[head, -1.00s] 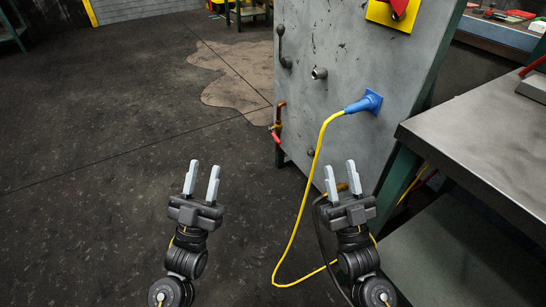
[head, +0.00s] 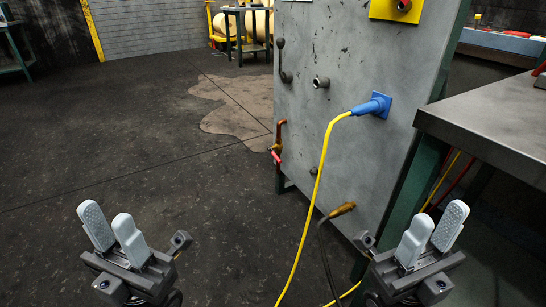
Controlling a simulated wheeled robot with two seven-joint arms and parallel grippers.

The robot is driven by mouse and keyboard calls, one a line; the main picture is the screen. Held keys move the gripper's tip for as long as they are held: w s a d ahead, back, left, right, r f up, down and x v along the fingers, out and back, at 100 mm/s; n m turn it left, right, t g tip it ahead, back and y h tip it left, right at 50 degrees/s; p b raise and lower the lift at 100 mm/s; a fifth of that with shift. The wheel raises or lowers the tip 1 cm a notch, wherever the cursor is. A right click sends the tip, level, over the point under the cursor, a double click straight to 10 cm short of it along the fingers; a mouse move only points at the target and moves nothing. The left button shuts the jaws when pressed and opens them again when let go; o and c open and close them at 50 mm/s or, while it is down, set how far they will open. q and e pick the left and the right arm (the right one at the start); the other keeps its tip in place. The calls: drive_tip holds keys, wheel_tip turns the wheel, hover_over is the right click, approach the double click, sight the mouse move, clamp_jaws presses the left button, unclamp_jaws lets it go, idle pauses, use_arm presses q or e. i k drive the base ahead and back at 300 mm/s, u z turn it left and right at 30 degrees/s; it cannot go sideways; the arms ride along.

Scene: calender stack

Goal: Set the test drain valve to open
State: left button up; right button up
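A brass valve with a red handle (head: 275,157) sits low on the near left edge of the grey cabinet (head: 340,130); I take it for the test drain valve. Its handle slants downward; its exact setting is too small to tell. My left gripper (head: 109,224) is open and empty at the lower left, over the floor and apart from the valve. My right gripper (head: 434,231) is open and empty at the lower right, in front of the cabinet's right side and below the bench top.
A blue plug (head: 373,106) with a yellow cable (head: 314,190) hangs across the cabinet front. A dark hose with a brass end (head: 342,210) is lower down. A grey bench (head: 490,125) stands at right. The floor at left (head: 130,150) is clear, with a brownish stain (head: 235,105).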

sight(273, 152)
drive_tip(key=u, duration=1.55)
drive_tip(key=i, duration=1.4)
drive_tip(key=z, duration=3.6)
